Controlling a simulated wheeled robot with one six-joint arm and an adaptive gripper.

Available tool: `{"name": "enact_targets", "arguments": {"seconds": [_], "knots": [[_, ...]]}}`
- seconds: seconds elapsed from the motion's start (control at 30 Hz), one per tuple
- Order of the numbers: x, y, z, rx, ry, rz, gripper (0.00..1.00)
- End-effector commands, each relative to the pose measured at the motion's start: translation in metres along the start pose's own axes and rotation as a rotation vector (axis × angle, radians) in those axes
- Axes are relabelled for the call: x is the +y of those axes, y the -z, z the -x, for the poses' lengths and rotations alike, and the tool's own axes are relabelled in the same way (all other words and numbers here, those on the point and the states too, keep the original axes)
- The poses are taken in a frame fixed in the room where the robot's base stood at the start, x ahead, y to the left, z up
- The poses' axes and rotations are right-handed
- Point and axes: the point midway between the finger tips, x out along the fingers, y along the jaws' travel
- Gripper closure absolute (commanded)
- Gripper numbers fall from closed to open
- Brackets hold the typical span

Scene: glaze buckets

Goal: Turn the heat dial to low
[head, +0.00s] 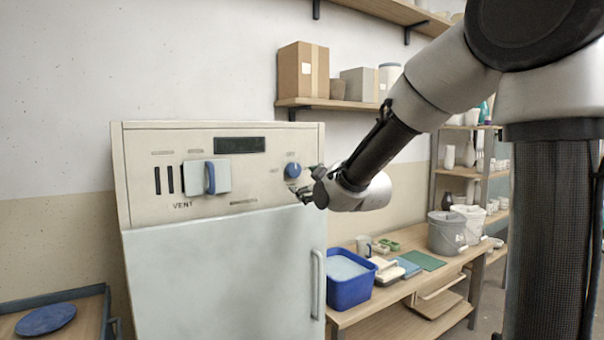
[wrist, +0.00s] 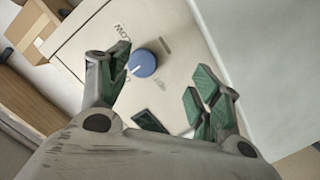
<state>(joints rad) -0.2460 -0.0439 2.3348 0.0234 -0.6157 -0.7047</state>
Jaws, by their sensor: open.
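The heat dial (head: 293,170) is a round blue knob on the cream control panel (head: 185,140), near the panel's right end. In the wrist view the dial (wrist: 142,63) shows a white pointer mark toward the lower left, away from the LOW label (wrist: 122,32), which lies up and left of it. Another label beside the dial is partly hidden by a finger. My gripper (head: 302,192) is just below and right of the dial in the head view. In the wrist view my open gripper (wrist: 160,76) has green-padded fingers on either side of the dial, apparently not touching it.
A pale vent slider with a blue handle (head: 210,178) and a dark display (head: 240,145) lie left of the dial. The cabinet door (head: 220,270) has a vertical handle (head: 318,285). A bench at right holds a blue tub (head: 349,290) and grey buckets (head: 446,232).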

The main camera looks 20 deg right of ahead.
Motion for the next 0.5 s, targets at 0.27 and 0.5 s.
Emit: {"name": "enact_targets", "arguments": {"seconds": [0.27, 0.5], "knots": [[0.017, 0.020, -0.013, 0.077, -0.074, 0.100, 0.36], [0.020, 0.022, -0.053, 0.076, -0.073, 0.098, 0.36]]}}
